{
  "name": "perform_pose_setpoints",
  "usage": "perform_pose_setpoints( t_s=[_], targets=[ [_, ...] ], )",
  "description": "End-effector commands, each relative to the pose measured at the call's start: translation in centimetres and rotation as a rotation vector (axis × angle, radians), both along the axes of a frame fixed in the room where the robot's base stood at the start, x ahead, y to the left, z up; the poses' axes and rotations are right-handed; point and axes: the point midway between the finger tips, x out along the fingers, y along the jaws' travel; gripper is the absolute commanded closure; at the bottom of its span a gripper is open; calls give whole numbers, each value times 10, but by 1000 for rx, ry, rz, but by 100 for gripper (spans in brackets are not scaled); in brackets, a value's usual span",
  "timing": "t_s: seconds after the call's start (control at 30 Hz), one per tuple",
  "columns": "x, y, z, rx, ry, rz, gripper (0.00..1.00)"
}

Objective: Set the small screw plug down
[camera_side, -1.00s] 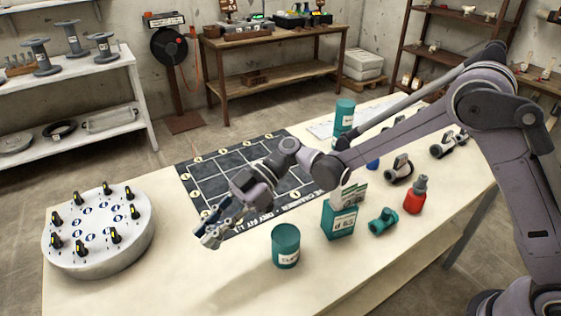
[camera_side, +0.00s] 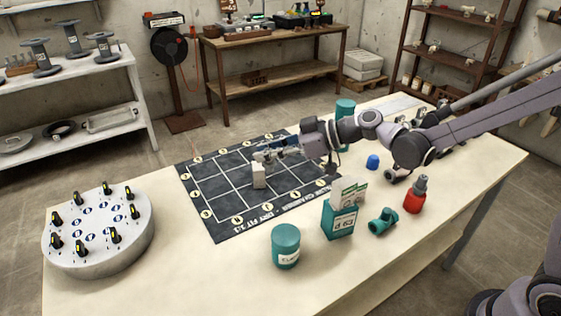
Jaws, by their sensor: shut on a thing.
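My gripper (camera_side: 266,157) is over the dark gridded mat (camera_side: 215,218), reaching in from the right with its fingers pointing left. It is shut on a small pale piece, which I take to be the small screw plug (camera_side: 259,177). The piece shows as a short, upright, whitish block just below the fingertips, near the middle of the mat. I cannot tell whether its lower end touches the mat. The fingers and the top of the piece are too small to make out clearly.

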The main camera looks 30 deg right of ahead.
Motion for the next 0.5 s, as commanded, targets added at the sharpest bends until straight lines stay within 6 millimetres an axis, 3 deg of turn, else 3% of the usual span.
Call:
perform_pose_setpoints(
  t_s=[0.03, 0.2, 0.5],
  targets=[
    [-3, -21, 0, -2, 0, -63, 100],
    [-19, -79, -4, 0, 0, -238, 100],
    [-53, -147, -10, 0, 0, -445, 100]
  ],
)
